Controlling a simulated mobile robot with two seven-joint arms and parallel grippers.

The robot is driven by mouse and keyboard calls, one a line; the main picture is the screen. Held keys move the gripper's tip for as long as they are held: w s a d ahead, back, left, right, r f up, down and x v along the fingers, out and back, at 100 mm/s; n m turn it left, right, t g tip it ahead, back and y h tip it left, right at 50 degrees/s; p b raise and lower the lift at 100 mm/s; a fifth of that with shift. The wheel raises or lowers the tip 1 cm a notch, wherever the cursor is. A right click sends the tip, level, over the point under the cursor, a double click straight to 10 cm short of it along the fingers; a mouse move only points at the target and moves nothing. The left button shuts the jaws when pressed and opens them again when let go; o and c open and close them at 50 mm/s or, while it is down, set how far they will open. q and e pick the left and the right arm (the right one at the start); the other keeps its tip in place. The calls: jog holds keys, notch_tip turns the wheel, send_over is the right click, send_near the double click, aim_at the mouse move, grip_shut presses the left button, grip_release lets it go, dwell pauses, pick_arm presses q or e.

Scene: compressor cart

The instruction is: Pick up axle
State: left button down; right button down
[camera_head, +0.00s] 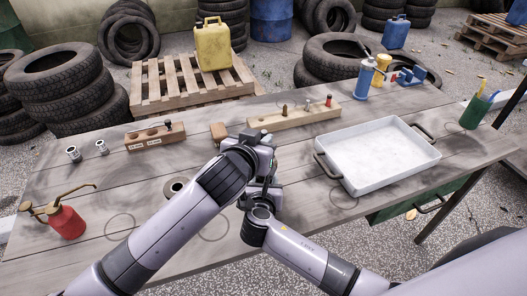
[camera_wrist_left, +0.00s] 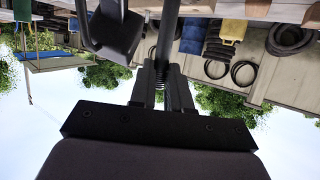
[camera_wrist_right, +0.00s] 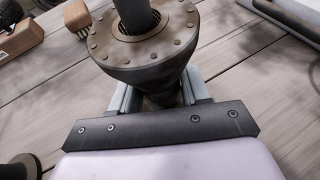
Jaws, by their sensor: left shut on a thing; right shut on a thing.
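The axle shows as a dark rod (camera_wrist_left: 169,32) running up the left wrist view from between the fingers of my left gripper (camera_wrist_left: 162,78), which is shut on it. A threaded or ribbed stretch shows beside the fingers. My right gripper (camera_wrist_right: 157,88) is shut on a brown conical housing (camera_wrist_right: 146,68) with a bolted round flange. A dark rod (camera_wrist_right: 138,17) stands in the middle opening of that flange. In the head view the two wrists meet over the workbench, and the arms mostly hide the held parts.
On the workbench (camera_head: 90,185) are a white tray (camera_head: 375,155) at right, a wooden block with pegs (camera_head: 294,116), a wooden holder (camera_head: 155,138) and a red oil can (camera_head: 66,221) at left.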

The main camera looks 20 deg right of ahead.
pick_arm(q)
jog(key=shift+r, duration=0.1)
notch_tip(320, 180, up, 10)
dwell(0.4)
pick_arm(e)
jog(key=shift+c, duration=2.3)
grip_release()
